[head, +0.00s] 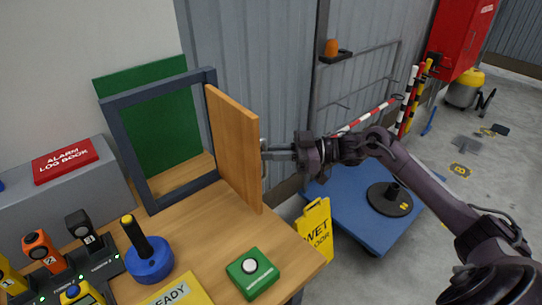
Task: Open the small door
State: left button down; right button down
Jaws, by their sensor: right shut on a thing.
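The small door (235,146) is a light wooden panel hinged on the right post of a dark blue-grey frame (121,137). It stands wide open, swung out toward the front right, and the frame's opening is clear. My right gripper (270,153) is at the door's outer face, shut on the grey door handle (263,148); the fingers partly hide it. My right arm comes in from the lower right. My left gripper is not in the view.
On the wooden table (208,240) are a green box with a white button (252,273), a blue round base with a black stick (149,262) and a yellow card (178,293). A blue platform (350,212) and a yellow wet-floor sign (316,230) stand right of the table.

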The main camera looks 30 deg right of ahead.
jog(key=shift+w+d+r, duration=0.15)
jog(key=shift+r, duration=0.2)
jog(key=c, duration=1.8)
grip_release()
jog(key=shift+w, duration=0.1)
jog(key=shift+o, duration=1.2)
jog(key=shift+w, duration=0.15)
jog(key=shift+o, duration=0.4)
jog(key=shift+w+a+f, duration=0.2)
jog(key=shift+a+f, duration=0.05)
jog(key=shift+a, duration=0.05)
jog(key=b+v, duration=0.2)
jog(key=v, duration=0.6)
